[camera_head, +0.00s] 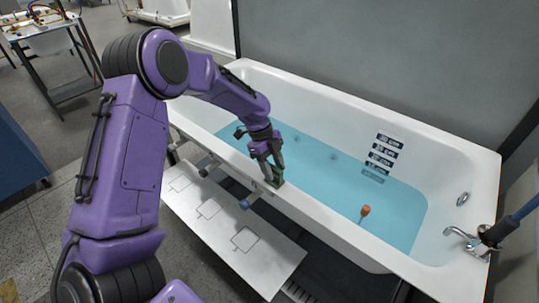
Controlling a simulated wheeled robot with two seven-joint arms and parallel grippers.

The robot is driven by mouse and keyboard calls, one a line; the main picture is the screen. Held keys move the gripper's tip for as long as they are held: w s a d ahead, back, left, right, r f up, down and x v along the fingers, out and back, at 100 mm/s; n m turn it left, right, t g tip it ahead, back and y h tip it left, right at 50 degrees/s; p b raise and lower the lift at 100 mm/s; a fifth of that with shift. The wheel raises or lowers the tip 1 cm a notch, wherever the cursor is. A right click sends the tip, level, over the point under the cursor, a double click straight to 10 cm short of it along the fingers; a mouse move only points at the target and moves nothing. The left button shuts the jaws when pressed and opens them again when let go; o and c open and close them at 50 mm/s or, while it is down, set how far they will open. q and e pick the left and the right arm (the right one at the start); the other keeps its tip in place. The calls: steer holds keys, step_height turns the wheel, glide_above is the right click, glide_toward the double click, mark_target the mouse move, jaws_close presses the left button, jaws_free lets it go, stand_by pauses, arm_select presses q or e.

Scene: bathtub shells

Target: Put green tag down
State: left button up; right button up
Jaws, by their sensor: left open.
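My left gripper (271,178) reaches down from the left over the near rim of the white bathtub (330,232), and its jaws are open. A small dark greenish piece (278,177), which looks like the green tag, is at the fingertips by the near rim. The fingers partly hide it, and I cannot tell whether they touch it. My right gripper is not in view.
The tub holds blue water (330,180) and an orange-topped float (365,210). Dark depth labels (384,152) mark the far wall. A chrome tap (468,240) stands at the right end. Blue-ended fittings (245,204) stick out between tub and board. A workbench (45,30) stands far left.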

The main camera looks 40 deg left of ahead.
arm_select(q)
steer(key=v, duration=1)
steer(key=shift+a, duration=0.1)
